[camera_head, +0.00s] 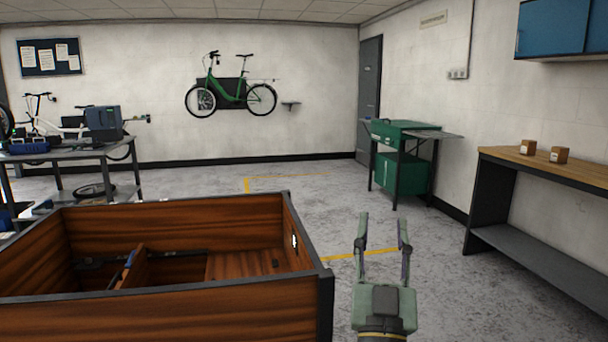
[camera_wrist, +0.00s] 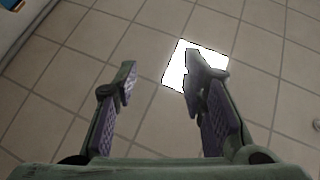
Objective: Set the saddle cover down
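My gripper (camera_head: 383,220) is raised to the right of the wooden cargo box, its two fingers spread apart with nothing between them. The wrist view also shows my gripper (camera_wrist: 162,75) open and empty, with a tiled surface and a bright white panel behind it, which look like the ceiling and a lamp. I cannot make out a saddle cover in either view. The wooden cargo box (camera_head: 165,312) stands in front, with a dark rim and an inner divider (camera_head: 133,268). Part of its floor is hidden by the near wall.
A workbench (camera_head: 553,172) with two small boxes (camera_head: 543,150) stands at the right. A green tool cart (camera_head: 402,165) is by the far wall. A grey table (camera_head: 70,152) with a bike and cases stands at the left. The floor (camera_head: 320,215) between is clear.

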